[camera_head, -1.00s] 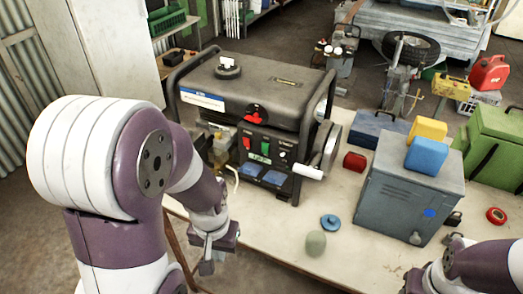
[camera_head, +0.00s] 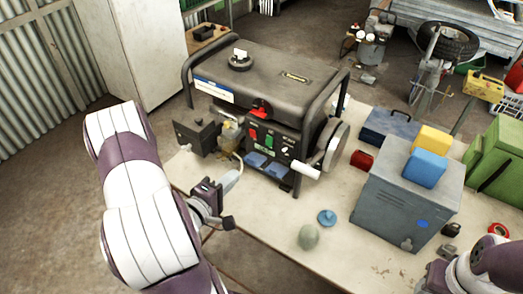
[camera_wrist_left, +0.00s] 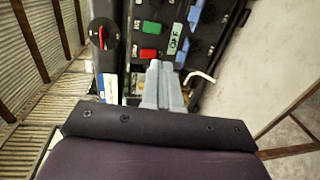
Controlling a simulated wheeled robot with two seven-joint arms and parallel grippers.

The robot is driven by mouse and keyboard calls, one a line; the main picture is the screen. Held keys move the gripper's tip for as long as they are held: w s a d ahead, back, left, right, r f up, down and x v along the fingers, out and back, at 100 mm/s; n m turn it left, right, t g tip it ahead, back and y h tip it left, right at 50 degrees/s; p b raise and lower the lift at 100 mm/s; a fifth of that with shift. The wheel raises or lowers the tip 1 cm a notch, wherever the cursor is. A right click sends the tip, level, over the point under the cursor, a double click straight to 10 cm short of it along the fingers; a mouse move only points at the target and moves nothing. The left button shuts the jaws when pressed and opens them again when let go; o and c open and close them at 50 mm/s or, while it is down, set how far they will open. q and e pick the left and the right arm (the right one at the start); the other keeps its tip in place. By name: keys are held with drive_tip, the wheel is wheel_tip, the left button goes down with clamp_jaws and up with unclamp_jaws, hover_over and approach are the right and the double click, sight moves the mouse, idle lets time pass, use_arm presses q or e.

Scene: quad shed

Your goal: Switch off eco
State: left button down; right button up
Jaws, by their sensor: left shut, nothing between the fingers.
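The black generator (camera_head: 270,90) stands on the workbench. Its front panel has a red rocker (camera_head: 253,134), a green rocker (camera_head: 269,142), a small light switch (camera_head: 285,151) and blue socket covers (camera_head: 277,170).
A red knob (camera_head: 260,112) sits above the rockers. The bench front is mostly clear.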

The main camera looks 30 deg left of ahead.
sight(269, 141)
use_arm(q)
drive_tip(key=shift+w, duration=0.1)
drive_tip(key=w, duration=0.4)
drive_tip(key=w+f+p, duration=0.1)
drive_tip(key=w, duration=0.4)
drive_tip(key=w+d+f+p, duration=0.1)
drive_tip(key=w, duration=0.3)
drive_tip(key=shift+w, duration=0.25)
drive_tip(key=shift+w+d, duration=0.1)
drive_tip(key=shift+w, duration=0.05)
drive_tip(key=shift+f, duration=0.1)
drive_tip(key=shift+w+f+b, duration=0.1)
drive_tip(key=shift+f+b, duration=0.2)
drive_tip(key=shift+b, duration=0.25)
drive_tip(key=shift+w+r+t, duration=0.1)
drive_tip(key=shift+r+t, duration=0.2)
